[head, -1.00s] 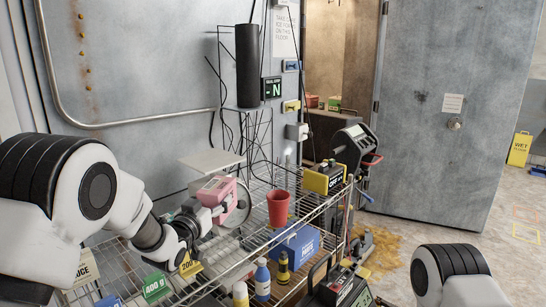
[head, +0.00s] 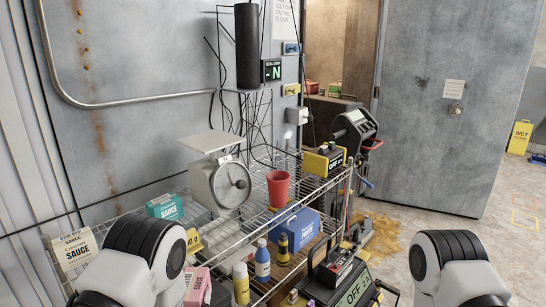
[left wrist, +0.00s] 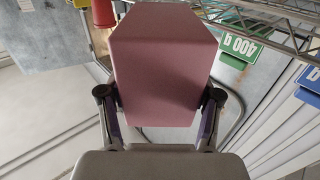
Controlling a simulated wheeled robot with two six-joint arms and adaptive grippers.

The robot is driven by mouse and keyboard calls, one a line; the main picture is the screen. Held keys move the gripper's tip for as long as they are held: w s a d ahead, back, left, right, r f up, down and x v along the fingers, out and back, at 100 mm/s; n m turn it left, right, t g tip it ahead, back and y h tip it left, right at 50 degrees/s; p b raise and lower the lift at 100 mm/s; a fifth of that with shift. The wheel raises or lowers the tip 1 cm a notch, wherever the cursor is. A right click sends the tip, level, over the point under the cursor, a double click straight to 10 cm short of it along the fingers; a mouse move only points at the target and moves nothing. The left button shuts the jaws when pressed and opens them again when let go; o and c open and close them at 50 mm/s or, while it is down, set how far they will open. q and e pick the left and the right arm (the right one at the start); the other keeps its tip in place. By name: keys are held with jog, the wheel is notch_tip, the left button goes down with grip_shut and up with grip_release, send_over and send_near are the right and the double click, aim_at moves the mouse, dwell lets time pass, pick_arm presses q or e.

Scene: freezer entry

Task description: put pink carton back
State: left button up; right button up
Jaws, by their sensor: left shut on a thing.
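The pink carton (head: 197,286) is low in the head view, in front of the wire shelf and partly hidden by my left arm. My left gripper (left wrist: 160,97) is shut on it, with one finger at each side of the carton (left wrist: 163,62) in the left wrist view. The white dial scale (head: 225,182) stands on the shelf with its flat top pan empty. My right arm shows at the lower right, but its gripper is out of view.
The wire shelf (head: 221,253) holds a teal sauce carton (head: 164,207), a cream sauce carton (head: 76,249), a red cup (head: 278,188), a blue box (head: 294,232) and several bottles.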

aim_at(187, 305)
pick_arm(q)
jog(key=s, duration=0.1)
jog(key=s+r, duration=0.1)
jog(key=s, duration=0.1)
jog(key=s+r, duration=0.1)
jog(key=shift+s, duration=0.3)
jog(key=shift+w+f, duration=0.15)
jog(key=shift+w, duration=0.1)
